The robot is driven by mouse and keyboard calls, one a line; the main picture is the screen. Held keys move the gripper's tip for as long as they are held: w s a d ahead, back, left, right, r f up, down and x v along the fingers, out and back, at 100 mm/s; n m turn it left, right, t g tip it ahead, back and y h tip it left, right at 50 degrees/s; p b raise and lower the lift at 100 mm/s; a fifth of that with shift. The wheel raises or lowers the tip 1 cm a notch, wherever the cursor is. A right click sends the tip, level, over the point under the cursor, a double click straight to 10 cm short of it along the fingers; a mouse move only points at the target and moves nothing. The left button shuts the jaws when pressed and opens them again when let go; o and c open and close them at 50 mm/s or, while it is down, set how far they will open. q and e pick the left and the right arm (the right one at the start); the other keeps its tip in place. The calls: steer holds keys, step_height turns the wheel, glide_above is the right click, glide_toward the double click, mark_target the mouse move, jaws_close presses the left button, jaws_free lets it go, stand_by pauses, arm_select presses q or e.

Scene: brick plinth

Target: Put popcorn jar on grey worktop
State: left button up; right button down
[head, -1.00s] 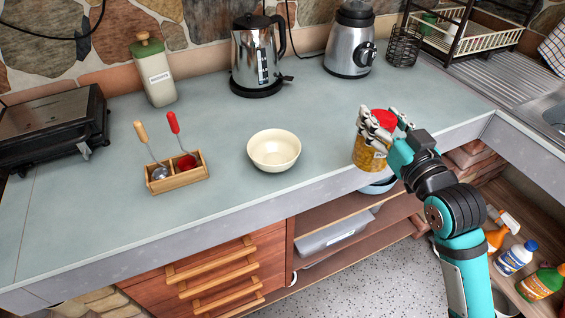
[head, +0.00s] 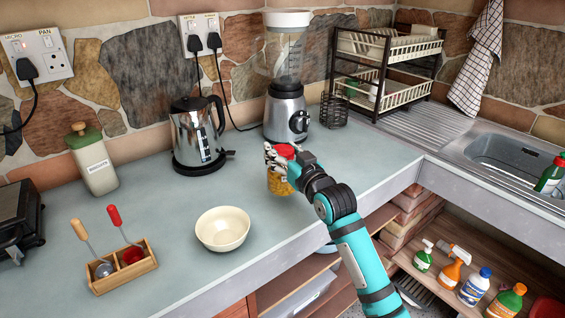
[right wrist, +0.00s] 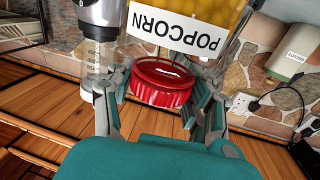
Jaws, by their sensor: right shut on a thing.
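The popcorn jar (head: 279,184) has yellow contents and a red lid. My right gripper (head: 279,156) is shut on it near the lid. In the right wrist view the jar (right wrist: 195,14) appears upside down, with its POPCORN label and red lid between the fingers. The jar looks upright in the head view, over the grey worktop (head: 160,240), right of the cream bowl and in front of the blender. I cannot tell whether its base touches the surface. My left gripper is not in view.
A cream bowl (head: 222,230) stands left of the jar. A kettle (head: 198,138) and blender (head: 286,110) stand behind it. A wooden cutlery box (head: 125,272) and biscuit jar (head: 93,162) are farther left. The sink (head: 510,160) is at right. Worktop around the jar is clear.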

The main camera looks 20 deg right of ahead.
steer(key=shift+s+f, duration=0.1)
steer(key=shift+f, duration=1.45)
steer(key=shift+c, duration=2.4)
jaws_free()
steer(key=shift+f, duration=0.1)
steer(key=shift+s, duration=0.1)
steer(key=s+d, duration=0.2)
steer(key=s, duration=0.9)
steer(key=shift+s+d+b, duration=0.15)
steer(key=shift+s+b, duration=0.15)
steer(key=shift+b, duration=0.1)
